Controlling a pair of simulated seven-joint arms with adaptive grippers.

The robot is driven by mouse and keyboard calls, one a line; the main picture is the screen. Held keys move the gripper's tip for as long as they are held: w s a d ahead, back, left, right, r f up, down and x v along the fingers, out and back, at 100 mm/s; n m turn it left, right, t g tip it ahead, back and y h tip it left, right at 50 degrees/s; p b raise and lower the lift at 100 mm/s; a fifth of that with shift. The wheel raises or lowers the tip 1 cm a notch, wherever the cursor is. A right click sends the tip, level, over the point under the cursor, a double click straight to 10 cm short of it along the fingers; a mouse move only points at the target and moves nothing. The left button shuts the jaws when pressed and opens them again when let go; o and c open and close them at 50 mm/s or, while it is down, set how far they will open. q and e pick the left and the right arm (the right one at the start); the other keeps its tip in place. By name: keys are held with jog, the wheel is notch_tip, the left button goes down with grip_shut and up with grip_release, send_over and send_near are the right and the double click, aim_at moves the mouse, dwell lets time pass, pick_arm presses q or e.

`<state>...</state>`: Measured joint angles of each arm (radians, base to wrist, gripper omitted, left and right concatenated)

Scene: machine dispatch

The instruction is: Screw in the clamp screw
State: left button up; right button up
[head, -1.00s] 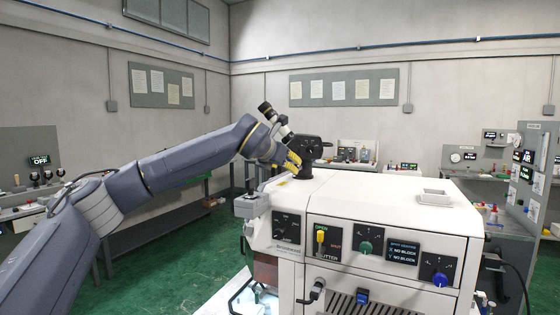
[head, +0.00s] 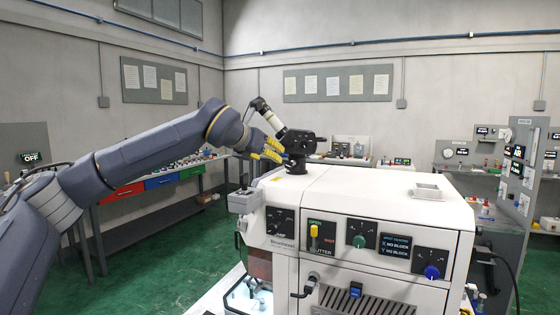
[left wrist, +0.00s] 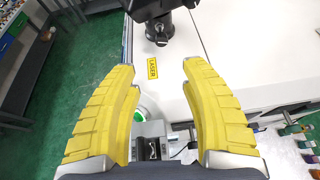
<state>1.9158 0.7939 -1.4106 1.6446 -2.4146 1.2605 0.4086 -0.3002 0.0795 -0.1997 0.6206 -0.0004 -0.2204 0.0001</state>
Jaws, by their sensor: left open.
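A black head on a black post (head: 298,146) stands on top of the white machine at its back left. It also shows at the top of the left wrist view (left wrist: 165,48), where a small silver screw-like end (left wrist: 161,42) faces my fingers; I cannot tell for sure that it is the clamp screw. My left gripper (head: 274,149) has yellow fingers and is just left of the post. In the left wrist view my left gripper (left wrist: 157,66) is open, with nothing between its fingers; the post lies beyond the fingertips. My right gripper is not in view.
The white machine (head: 385,200) has knobs and a yellow switch (head: 315,233) on its front. A grey block (head: 244,201) juts from its left corner. A yellow label (left wrist: 152,68) lies before the post. A white square tray (head: 427,192) sits on top at right.

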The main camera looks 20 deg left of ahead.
aim_at(287, 165)
pick_arm(q)
jog(key=shift+n+h, duration=0.5)
jog(key=shift+n, duration=0.2)
jog(key=x, duration=0.9)
jog(key=a+x, duration=0.1)
jog(key=x, duration=0.4)
jog(key=shift+f, duration=0.15)
jog(key=shift+o, duration=0.3)
